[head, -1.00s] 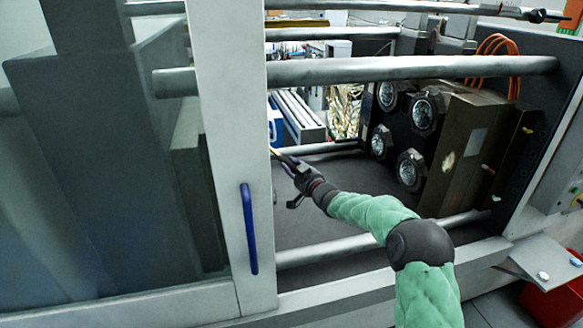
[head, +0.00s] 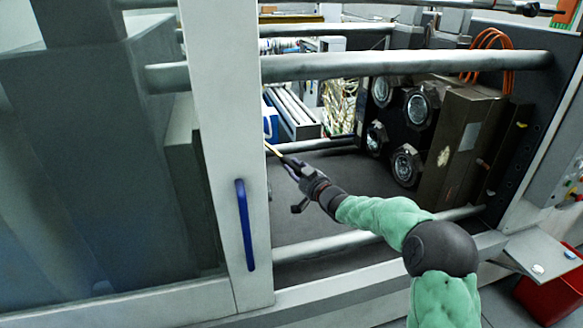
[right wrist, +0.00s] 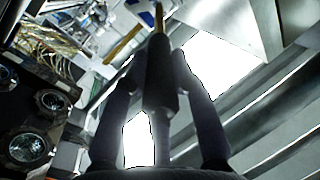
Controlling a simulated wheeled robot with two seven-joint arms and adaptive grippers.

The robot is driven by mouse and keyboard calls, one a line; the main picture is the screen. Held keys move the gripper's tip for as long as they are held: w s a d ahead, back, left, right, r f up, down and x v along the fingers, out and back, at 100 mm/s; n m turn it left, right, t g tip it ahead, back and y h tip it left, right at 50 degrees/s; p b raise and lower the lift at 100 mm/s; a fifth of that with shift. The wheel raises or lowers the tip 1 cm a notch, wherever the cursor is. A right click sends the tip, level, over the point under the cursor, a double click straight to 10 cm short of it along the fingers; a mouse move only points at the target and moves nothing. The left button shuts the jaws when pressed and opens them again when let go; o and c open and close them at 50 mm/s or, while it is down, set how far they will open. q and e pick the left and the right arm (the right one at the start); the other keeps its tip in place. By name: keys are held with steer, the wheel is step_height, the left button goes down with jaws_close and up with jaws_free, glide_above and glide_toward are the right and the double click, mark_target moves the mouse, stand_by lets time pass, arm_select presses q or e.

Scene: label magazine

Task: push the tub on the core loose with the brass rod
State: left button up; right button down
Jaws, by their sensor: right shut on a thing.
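My right gripper (head: 296,170) reaches into the open machine bay and is shut on the brass rod (head: 272,150). The rod's thin tip points up and left in the head view, away from the cores, beside the white door post. In the right wrist view the rod's dark handle (right wrist: 160,82) stands between the fingers, with the brass end above it. Several round, shiny cores (head: 405,165) sit on the dark mould block at the right of the bay, apart from the rod. I cannot tell which core carries a tub. My left gripper is not in view.
A white door post (head: 222,130) with a blue handle (head: 245,225) stands left of my gripper. Thick tie bars (head: 400,65) cross above and below the bay. Orange hoses (head: 490,40) loop over the mould block. The grey bay floor (head: 310,205) is clear.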

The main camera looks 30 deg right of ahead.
steer(key=s, duration=0.4)
steer(key=shift+d, duration=0.1)
stand_by(0.8)
